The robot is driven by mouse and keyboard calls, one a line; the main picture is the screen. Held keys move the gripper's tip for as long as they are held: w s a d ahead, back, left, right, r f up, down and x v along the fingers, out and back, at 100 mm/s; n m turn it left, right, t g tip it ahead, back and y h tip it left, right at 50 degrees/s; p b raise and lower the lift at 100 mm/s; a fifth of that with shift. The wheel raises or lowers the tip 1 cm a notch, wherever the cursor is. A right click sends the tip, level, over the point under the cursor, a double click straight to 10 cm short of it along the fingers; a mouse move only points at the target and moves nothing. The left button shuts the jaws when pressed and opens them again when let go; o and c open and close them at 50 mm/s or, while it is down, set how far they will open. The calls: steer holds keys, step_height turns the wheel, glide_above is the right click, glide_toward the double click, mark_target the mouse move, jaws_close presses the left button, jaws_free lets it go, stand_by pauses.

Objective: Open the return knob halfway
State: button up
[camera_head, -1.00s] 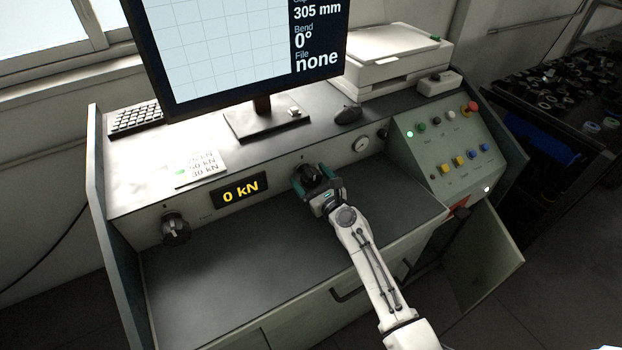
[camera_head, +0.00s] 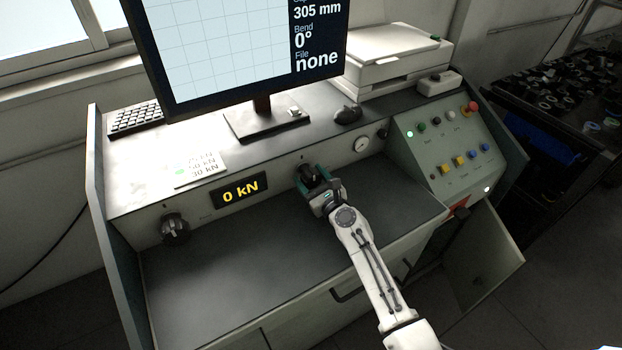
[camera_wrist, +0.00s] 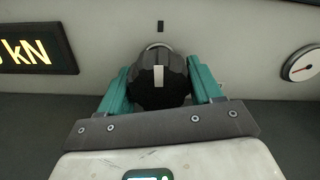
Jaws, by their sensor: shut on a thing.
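Two black knobs sit on the desk's front panel; their labels are too small to read. The right-hand knob (camera_head: 307,174) is between the teal fingers of my gripper (camera_head: 315,176), and the fingers partly hide it. In the wrist view this knob (camera_wrist: 158,92) is ribbed, with a pale mark upright at its centre, in line with a dark tick on the panel above. My gripper (camera_wrist: 160,82) is shut on it, one finger on each side. The left-hand knob (camera_head: 175,229) stands free at the panel's left end.
A yellow "0 kN" display (camera_head: 240,190) lies between the knobs. A round gauge (camera_head: 361,144) is right of my gripper. A sloped button box (camera_head: 450,150) with a red button stands further right. The dark desktop below the panel is clear.

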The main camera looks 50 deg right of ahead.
steer(key=n+b, duration=0.1)
steer(key=n, duration=0.3)
steer(key=shift+n, duration=0.4)
steer(key=n+b, duration=0.1)
steer(key=n, duration=0.3)
steer(key=shift+d, duration=0.1)
steer(key=n+b, duration=0.1)
steer(key=n, duration=0.4)
steer(key=shift+b, duration=0.35)
steer(key=n+b, duration=0.1)
steer(key=n, duration=0.3)
steer(key=shift+r, duration=0.15)
steer(key=o, duration=1)
steer(key=shift+c, duration=0.2)
steer(key=shift+s, duration=0.1)
